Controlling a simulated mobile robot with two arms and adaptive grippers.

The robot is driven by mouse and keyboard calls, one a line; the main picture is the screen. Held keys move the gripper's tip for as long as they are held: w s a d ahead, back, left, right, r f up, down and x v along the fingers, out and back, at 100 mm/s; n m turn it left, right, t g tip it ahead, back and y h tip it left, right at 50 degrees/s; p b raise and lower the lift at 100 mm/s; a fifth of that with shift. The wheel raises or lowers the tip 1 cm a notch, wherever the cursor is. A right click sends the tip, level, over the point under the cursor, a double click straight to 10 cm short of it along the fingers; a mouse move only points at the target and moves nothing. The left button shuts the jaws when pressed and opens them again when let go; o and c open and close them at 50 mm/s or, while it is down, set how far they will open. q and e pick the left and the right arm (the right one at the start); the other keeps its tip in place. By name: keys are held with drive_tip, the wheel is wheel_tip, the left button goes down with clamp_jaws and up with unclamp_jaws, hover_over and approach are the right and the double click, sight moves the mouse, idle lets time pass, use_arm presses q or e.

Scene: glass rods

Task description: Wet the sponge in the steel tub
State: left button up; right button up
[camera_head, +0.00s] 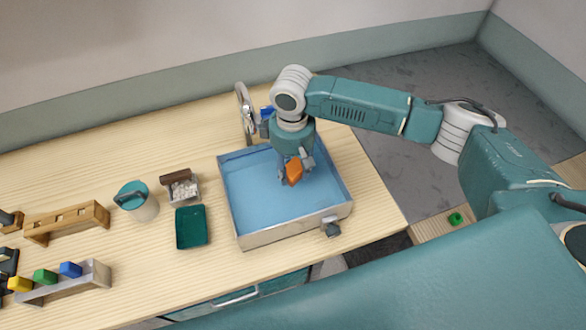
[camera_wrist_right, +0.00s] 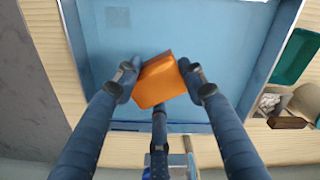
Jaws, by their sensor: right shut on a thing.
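The steel tub (camera_head: 242,241) stands on the wooden table and looks filled with blue water; its wall also shows in the right wrist view (camera_wrist_right: 262,45). My right gripper (camera_head: 294,172) is over the inside of the tub, pointing down. I cannot tell whether the sponge touches the water. My left gripper is not in view.
A tap (camera_head: 244,108) rises behind the tub. Wooden (camera_head: 66,221) and grey (camera_head: 75,282) racks are further left. The table's right corner is clear.

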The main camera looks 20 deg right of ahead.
drive_tip(key=shift+r, duration=2.5)
